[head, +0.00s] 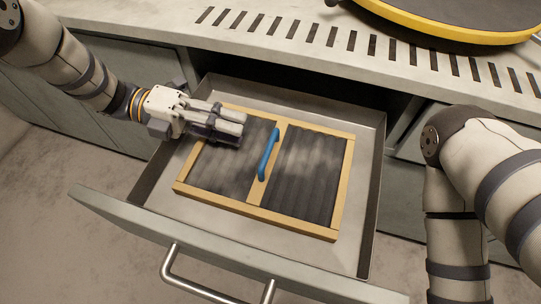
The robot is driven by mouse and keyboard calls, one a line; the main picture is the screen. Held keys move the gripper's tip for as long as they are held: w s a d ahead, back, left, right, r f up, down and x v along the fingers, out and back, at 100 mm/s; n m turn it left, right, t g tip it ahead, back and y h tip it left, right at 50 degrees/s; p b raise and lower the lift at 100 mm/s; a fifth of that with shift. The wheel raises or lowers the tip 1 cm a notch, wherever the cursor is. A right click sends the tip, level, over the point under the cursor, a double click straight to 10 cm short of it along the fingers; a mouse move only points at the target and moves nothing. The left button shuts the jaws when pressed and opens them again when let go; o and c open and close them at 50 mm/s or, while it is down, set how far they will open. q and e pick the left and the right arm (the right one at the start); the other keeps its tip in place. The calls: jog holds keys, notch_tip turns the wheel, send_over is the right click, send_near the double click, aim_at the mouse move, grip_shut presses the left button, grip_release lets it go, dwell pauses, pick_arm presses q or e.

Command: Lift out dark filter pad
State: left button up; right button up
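The dark filter pad (310,175) is a pleated dark sheet in a pale wooden frame with a middle bar. It lies flat in the open drawer (358,226). A blue handle (268,154) stands on the middle bar. My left gripper (240,128) is over the far left part of the pad, left of the blue handle and apart from it. Its fingers lie close together, and their gap cannot be made out. It covers part of the frame's left side. My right arm shows at the right, but its gripper is out of view.
The drawer's front has a metal bar handle (215,291) facing me. A slotted countertop (300,35) overhangs the back of the drawer. A yellow-rimmed dark round object (455,25) sits on it at top right. Bare drawer floor shows around the frame.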

aim_at(258, 155)
pick_arm(q)
jog(key=x, duration=0.5)
jog(key=shift+s+d+f+p, duration=0.15)
jog(key=shift+s+d+p, duration=0.1)
jog(key=shift+s+p, duration=0.2)
grip_shut()
